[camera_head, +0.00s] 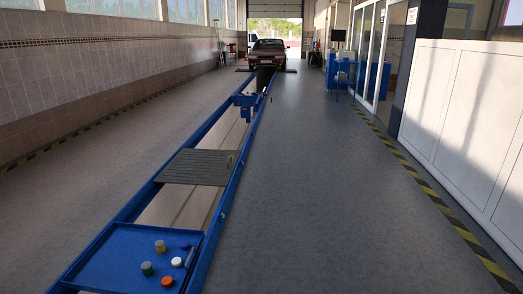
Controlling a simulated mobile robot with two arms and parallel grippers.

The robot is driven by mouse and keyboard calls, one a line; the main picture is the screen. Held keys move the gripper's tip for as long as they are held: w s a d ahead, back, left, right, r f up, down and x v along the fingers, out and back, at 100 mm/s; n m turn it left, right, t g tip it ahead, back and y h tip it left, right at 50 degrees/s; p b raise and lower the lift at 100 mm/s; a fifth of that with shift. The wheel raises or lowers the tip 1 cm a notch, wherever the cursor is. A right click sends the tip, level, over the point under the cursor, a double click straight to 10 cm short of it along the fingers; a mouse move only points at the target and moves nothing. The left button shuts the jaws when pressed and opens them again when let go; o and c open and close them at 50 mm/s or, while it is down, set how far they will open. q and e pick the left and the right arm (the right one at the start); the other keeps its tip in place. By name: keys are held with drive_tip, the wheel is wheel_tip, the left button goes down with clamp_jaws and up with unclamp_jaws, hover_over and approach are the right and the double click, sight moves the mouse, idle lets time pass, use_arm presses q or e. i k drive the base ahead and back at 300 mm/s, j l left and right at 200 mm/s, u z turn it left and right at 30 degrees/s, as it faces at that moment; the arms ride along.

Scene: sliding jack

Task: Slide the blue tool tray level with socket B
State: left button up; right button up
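The blue tool tray (116,256) is at the near end of a long blue rail frame (235,178), at the lower left. It spans the two rails and holds several small jars and other items, including a yellow jar (160,248), a green jar (147,270) and an orange-topped one (167,281). A small upright piece (229,162) shows by the right rail beside the grey plate. I see no readable socket label, so I cannot tell which spot is socket B. Neither of my grippers is in view.
A grey ribbed plate (197,167) bridges the rails beyond the tray. Farther on is a blue jack (245,101), then a parked red car (268,54). Open floor (320,190) lies right of the rails, up to white panels (470,120).

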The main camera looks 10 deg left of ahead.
sight(112, 265)
drive_tip(key=i+l+u, duration=0.2)
drive_tip(key=i, duration=0.9)
